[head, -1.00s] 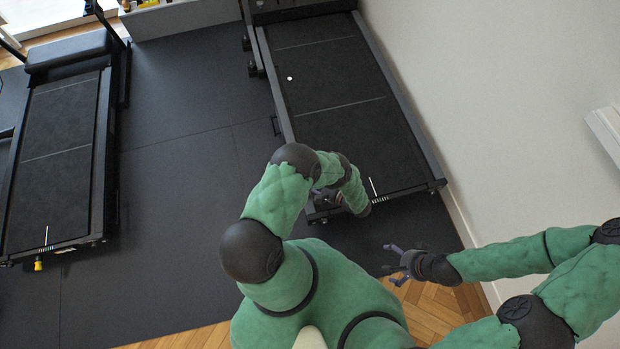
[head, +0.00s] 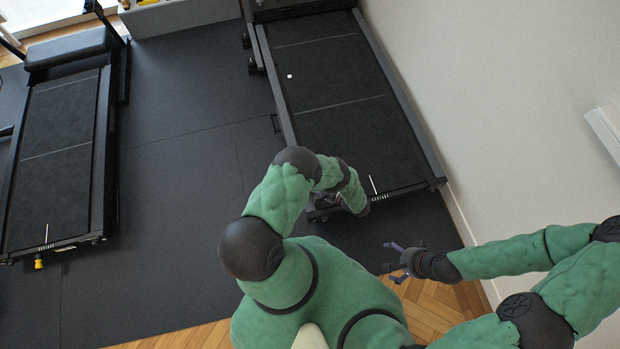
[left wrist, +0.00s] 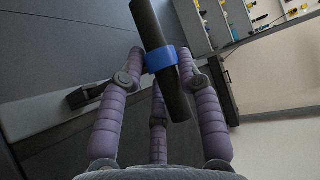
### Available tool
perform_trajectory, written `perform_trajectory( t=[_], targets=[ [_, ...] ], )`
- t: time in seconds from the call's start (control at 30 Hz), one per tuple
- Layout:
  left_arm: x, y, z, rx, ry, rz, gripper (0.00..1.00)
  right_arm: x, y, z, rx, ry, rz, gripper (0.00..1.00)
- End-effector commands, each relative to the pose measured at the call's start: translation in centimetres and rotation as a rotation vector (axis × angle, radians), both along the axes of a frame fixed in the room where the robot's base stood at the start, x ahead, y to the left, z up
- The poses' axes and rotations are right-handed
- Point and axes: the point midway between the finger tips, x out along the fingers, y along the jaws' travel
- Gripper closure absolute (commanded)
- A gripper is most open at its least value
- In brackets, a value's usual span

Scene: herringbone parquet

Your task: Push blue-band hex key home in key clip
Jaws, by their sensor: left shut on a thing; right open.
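The blue-band hex key (left wrist: 161,60) is a thick dark rod with a bright blue band, slightly tilted in the left wrist view. My left gripper (left wrist: 162,65) is shut on it around the band, with purple fingers on both sides and one behind. In the head view my left arm reaches to the near end of the right treadmill, and its gripper is mostly hidden by the arm. My right gripper (head: 393,262) is open and empty, above the floor near the mat's edge. I cannot make out the key clip in either view.
The right treadmill (head: 340,110) lies beyond my left arm, close to the wall (head: 500,110). Another treadmill (head: 60,150) stands at the left. Dark mat (head: 185,130) lies clear between them. A pale rack (left wrist: 225,20) with several small coloured items shows in the left wrist view.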

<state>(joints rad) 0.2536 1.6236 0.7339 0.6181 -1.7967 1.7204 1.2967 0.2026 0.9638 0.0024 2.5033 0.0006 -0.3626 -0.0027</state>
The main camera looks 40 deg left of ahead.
Motion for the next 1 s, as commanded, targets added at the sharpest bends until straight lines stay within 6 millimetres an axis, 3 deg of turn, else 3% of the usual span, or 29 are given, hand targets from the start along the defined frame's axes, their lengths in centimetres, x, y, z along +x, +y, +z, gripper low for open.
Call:
perform_trajectory(
  t=[1.0],
  targets=[
    [0.0, 0.0, -2.2, 0.0, 0.0, -0.001, 1.0, 0.0, 0.0, 0.0, 0.0, 0.0, 0.0, 0.0]
  ],
)
